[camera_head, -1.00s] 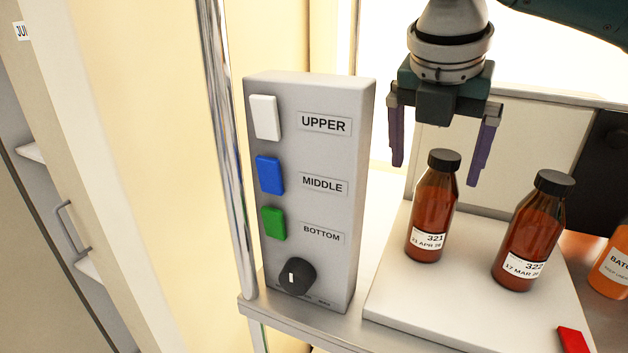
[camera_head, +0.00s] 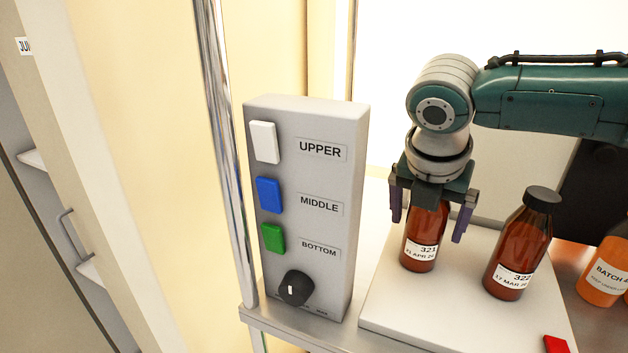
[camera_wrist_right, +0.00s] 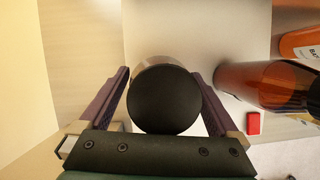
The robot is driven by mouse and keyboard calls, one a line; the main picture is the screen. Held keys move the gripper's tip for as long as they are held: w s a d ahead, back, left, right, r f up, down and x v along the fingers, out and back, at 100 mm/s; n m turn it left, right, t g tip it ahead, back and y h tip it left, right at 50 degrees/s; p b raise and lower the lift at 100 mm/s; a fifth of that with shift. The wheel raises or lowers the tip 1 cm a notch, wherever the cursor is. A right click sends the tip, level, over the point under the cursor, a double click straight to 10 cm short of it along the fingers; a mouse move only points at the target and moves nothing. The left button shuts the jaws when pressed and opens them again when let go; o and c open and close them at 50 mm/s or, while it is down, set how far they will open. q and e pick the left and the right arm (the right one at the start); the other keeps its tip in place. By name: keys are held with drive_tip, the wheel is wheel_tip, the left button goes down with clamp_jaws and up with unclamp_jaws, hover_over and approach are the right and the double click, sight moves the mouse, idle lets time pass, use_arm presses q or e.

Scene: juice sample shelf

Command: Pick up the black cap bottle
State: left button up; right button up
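Two brown bottles with black caps stand upright on a white board. The bottle labelled 321 (camera_head: 420,238) is at the left, its cap hidden by my right gripper in the head view. The bottle labelled 322 (camera_head: 518,250) stands to its right. My right gripper (camera_head: 429,226) points down over bottle 321, its purple fingers apart on either side of it. My left gripper is not in view.
A grey control box (camera_head: 310,200) with white, blue and green buttons and a knob stands left of the white board (camera_head: 400,318). An orange bottle (camera_head: 604,275) is at the right edge. A red block (camera_head: 555,345) lies at the board's front.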

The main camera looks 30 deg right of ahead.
clamp_jaws()
idle(0.6)
drive_tip(key=shift+r, duration=0.1)
wheel_tip(320, 180, up, 10)
drive_tip(key=shift+w+f+b, duration=0.1)
drive_tip(key=shift+f+b, duration=0.15)
drive_tip(key=shift+b, duration=0.7)
wheel_tip(320, 180, up, 5)
drive_tip(key=p, duration=0.5)
drive_tip(key=shift+f+p, duration=0.2)
drive_tip(key=shift+p, duration=0.15)
drive_tip(key=shift+f, duration=0.1)
drive_tip(key=shift+a, duration=0.1)
